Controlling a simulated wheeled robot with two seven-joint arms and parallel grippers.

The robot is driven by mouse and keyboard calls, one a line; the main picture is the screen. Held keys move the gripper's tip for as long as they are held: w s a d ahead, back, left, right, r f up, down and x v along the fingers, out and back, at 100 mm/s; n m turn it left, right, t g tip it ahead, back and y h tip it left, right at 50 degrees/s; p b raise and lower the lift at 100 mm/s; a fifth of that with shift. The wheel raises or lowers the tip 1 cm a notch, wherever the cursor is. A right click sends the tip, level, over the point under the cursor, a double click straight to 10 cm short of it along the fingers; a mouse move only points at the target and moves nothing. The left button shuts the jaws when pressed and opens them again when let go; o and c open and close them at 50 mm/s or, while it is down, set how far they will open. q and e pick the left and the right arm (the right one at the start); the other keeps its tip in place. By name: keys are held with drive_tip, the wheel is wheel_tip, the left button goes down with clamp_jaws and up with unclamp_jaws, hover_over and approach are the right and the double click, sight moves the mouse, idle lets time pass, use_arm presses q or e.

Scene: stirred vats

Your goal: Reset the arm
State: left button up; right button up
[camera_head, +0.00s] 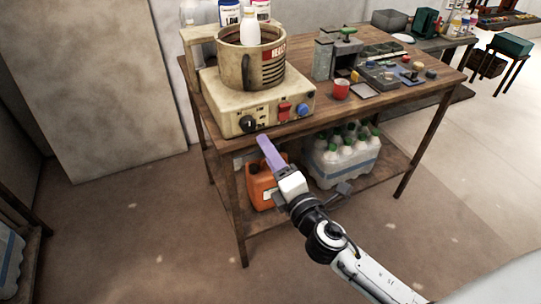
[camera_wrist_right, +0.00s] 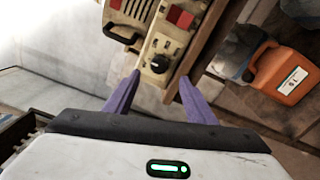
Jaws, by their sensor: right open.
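My right arm (camera_head: 327,236) reaches in from the lower right in the head view. Its right gripper (camera_head: 266,143) is in front of the wooden table's near edge, just below the cream machine (camera_head: 235,104) in the picture. In the right wrist view the two purple fingers of the gripper (camera_wrist_right: 160,88) are spread apart with nothing between them. The machine's black knob (camera_wrist_right: 157,64) shows beyond the fingertips, apart from them. My left gripper is not in view.
The wooden table (camera_head: 325,112) holds the machine's vat (camera_head: 243,72) with a white bottle (camera_head: 250,29) in it, and a red cup (camera_head: 341,89). An orange canister (camera_head: 257,190) and a pack of bottles (camera_head: 345,163) sit on the lower shelf. The floor in front is clear.

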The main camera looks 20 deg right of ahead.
drive_tip(key=shift+s+f, duration=0.1)
idle(0.4)
drive_tip(key=s+a+f+m+g+y, duration=0.1)
drive_tip(key=s+f+m+g, duration=0.8)
drive_tip(key=s+f+m, duration=1)
drive_tip(key=s+a+f, duration=0.1)
drive_tip(key=s+f, duration=0.4)
drive_tip(key=f, duration=0.1)
drive_tip(key=shift+s+a+f+m+y, duration=0.2)
drive_tip(key=shift+s+a+m+y, duration=0.1)
drive_tip(key=shift+s+a+y, duration=0.1)
